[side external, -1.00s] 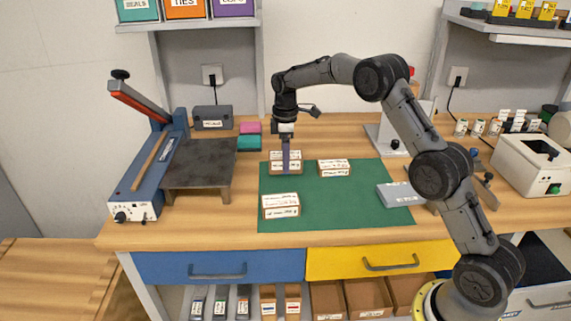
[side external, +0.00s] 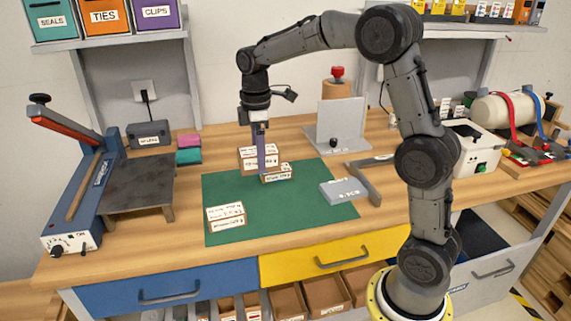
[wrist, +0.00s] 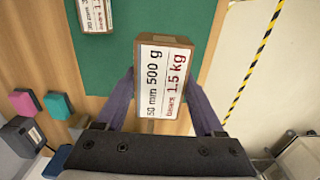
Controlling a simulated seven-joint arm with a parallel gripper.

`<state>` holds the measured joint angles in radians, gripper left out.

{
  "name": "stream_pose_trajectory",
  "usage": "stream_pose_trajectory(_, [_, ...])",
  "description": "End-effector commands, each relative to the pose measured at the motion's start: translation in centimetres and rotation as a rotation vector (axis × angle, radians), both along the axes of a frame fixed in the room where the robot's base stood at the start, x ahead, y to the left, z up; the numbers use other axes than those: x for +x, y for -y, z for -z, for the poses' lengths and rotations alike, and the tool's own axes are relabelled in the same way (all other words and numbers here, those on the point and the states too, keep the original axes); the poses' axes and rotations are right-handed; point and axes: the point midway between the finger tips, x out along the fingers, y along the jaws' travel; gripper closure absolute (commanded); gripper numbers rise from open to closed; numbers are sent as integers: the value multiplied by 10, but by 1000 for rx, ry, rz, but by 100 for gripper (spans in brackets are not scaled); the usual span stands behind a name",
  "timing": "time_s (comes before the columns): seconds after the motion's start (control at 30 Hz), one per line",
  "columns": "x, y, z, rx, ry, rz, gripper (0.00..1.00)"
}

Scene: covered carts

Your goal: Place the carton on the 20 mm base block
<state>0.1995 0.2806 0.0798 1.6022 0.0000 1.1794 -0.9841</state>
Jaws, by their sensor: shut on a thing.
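The carton (side external: 247,153) is brown with white labels. In the wrist view the carton (wrist: 165,78) reads "50 mm 500 g" and "1.5 kg" and sits between the two fingers. My gripper (side external: 262,163) is shut on it, pointing down. A low labelled block (side external: 277,175) lies on the green mat, just right of and in front of the carton in the side view; it is probably the base block, but I cannot read its thickness. I cannot tell whether carton and block touch.
Another labelled block (side external: 225,216) lies at the mat's front left; the wrist view shows a block marked 30 mm (wrist: 97,15). A grey slab (side external: 345,191) lies at the green mat's (side external: 270,215) right edge. A blue guillotine (side external: 75,200) stands left. The mat's front middle is clear.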

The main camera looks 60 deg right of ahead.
Motion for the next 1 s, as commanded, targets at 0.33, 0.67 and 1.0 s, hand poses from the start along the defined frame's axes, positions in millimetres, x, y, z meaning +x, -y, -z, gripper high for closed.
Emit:
stream_pose_trajectory(0.33, [-31,0,8,-1,4,-186,100])
stream_pose_trajectory(0.67, [-152,46,-6,-4,7,-243,100])
stream_pose_trajectory(1.0, [-254,63,-17,-4,4,-62,100])
